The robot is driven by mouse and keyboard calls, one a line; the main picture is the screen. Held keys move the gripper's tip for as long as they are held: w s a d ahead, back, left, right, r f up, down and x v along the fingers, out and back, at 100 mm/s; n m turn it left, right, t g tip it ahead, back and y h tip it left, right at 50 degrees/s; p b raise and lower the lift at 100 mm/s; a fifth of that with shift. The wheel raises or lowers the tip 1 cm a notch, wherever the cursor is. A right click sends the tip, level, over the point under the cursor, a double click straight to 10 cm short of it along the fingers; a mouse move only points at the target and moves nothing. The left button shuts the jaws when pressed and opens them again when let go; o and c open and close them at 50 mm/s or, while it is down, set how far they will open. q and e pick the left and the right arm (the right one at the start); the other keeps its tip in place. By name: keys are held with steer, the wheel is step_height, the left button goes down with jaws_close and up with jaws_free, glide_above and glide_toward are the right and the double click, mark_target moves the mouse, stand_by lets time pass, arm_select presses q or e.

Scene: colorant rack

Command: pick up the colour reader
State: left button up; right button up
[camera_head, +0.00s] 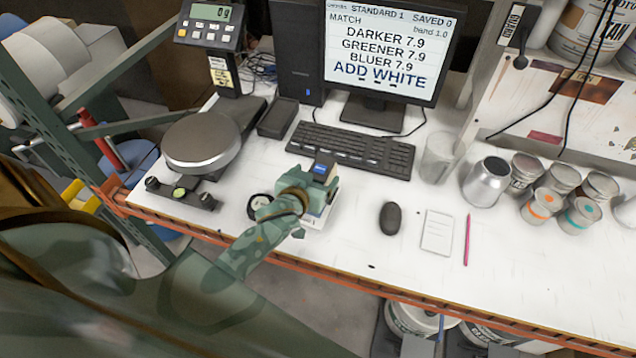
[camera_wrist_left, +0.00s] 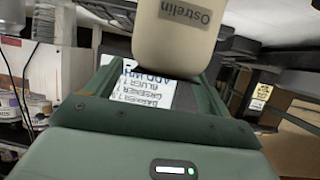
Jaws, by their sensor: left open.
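The colour reader (camera_head: 323,172) stands on the white bench in front of the keyboard, a small device with a blue display and a pale body. My left gripper (camera_head: 303,198) is at it and covers much of its near side. The jaws are open. In the left wrist view a cream body lettered "Ostrelin" (camera_wrist_left: 187,30), which appears to be the reader, shows between the two green fingers. I cannot tell whether the fingers touch it. My right gripper is not in view.
A mouse (camera_head: 391,218), a notepad (camera_head: 437,232) and a pink pencil (camera_head: 467,240) lie to the right. The keyboard (camera_head: 350,149) and monitor (camera_head: 385,50) are behind. A scale (camera_head: 201,142) stands left. A clear cup (camera_head: 438,157), metal can (camera_head: 487,181) and several tins stand farther right.

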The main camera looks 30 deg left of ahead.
arm_select(q)
steer(key=shift+w+f, duration=0.3)
steer(key=shift+w, duration=0.35)
steer(key=shift+s, duration=0.1)
steer(key=shift+c, duration=0.3)
steer(key=c, duration=1.5)
steer(key=shift+r, duration=0.15)
steer(key=shift+c, duration=0.5)
